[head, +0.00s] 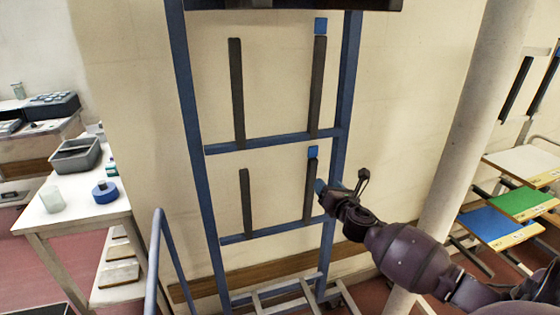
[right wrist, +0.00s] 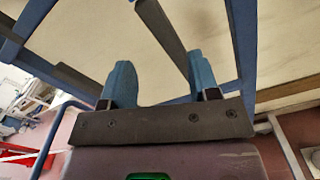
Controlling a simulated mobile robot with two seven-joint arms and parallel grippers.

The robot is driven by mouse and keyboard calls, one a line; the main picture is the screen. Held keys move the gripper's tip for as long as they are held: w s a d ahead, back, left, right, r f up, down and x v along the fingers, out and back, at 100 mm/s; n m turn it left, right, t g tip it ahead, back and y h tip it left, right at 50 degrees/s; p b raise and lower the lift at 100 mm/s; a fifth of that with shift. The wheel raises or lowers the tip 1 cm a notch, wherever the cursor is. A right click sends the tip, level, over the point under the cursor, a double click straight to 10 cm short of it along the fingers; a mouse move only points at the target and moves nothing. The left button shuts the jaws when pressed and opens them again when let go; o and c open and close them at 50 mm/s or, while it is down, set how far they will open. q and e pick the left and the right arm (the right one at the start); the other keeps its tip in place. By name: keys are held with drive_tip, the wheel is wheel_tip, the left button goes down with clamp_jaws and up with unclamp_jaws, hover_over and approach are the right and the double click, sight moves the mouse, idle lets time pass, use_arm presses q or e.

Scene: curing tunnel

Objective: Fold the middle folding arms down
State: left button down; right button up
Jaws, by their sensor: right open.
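A blue rack frame (head: 191,130) stands against the wall. Two dark folding arms stand upright above its upper visible crossbar (head: 270,142): a left one (head: 237,92) and a right one (head: 317,88) with a blue block at its top. A shorter pair stands upright at the lower crossbar (head: 275,229): a left one (head: 246,203) and a right one (head: 310,190), also blue-topped. My right gripper (head: 333,187) is open beside the lower right arm; contact is unclear. In the right wrist view its blue fingers (right wrist: 162,82) are apart, with a dark bar (right wrist: 160,25) beyond them. My left gripper is out of view.
A blue rail (head: 154,260) rises at front left, near a white table (head: 80,212) holding a grey bin (head: 76,156) and a blue roll (head: 105,192). A pale column (head: 468,130) and a rack with coloured panels (head: 522,203) stand at right. Pale bars (head: 285,298) lie at the frame's foot.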

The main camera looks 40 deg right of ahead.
sight(314, 170)
drive_tip(key=w+d+n, duration=0.1)
drive_tip(key=w, duration=0.2)
drive_tip(key=w+d+n, duration=0.1)
drive_tip(key=w, duration=0.3)
drive_tip(key=w+d+n, duration=0.1)
drive_tip(key=w+n, duration=0.1)
drive_tip(key=w, duration=0.1)
drive_tip(key=shift+w+r, duration=0.1)
drive_tip(key=shift+w, duration=0.25)
clamp_jaws()
idle(0.4)
